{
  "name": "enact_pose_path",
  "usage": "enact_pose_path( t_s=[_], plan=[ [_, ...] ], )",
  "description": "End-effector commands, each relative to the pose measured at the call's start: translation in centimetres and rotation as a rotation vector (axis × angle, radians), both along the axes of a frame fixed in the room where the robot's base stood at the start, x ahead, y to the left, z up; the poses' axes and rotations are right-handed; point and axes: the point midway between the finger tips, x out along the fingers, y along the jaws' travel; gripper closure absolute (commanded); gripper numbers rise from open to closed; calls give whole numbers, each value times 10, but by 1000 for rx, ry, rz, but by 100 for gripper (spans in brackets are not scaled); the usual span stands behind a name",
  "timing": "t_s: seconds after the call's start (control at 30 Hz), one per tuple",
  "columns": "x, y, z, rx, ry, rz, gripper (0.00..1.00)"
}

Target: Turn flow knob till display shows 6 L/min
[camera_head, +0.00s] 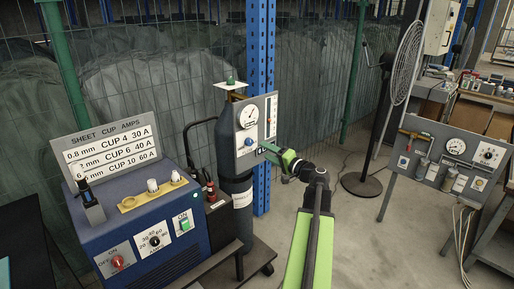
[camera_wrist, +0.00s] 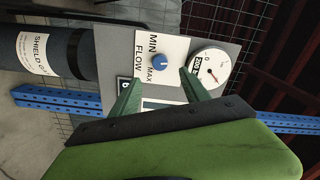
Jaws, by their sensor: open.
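The blue flow knob (camera_wrist: 159,61) sits on a white plate marked MIN, MAX and FLOW in the wrist view. My gripper (camera_wrist: 160,78) is open, its two green fingers either side of and just short of the knob, with nothing between them.
A round pressure gauge (camera_wrist: 209,70) is beside the knob plate. The panel stands on a dark gas cylinder (camera_head: 229,160) by a blue post (camera_head: 261,60). A blue welding machine (camera_head: 140,225) is at left, a fan (camera_head: 403,70) and another gauge panel (camera_head: 453,158) at right.

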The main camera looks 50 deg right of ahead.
Motion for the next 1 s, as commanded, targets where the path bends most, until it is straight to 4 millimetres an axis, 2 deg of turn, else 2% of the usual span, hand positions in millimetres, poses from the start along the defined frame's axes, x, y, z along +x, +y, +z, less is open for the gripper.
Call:
enact_pose_path(
  t_s=[0.03, 0.1, 0.2, 0.33, 0.5, 0.87, 1.0],
  plan=[
    [-17, 3, 0, 0, 0, -3, 46],
    [-35, 4, 0, 0, 0, -3, 46],
    [-57, 5, 0, 0, 0, -2, 46],
    [-74, 6, 0, 0, 0, -1, 46],
    [-82, 6, 0, 0, 0, 0, 46],
    [-81, 6, 0, 0, 0, 0, 46],
    [-73, 12, 2, 0, 0, 16, 46]
  ],
)
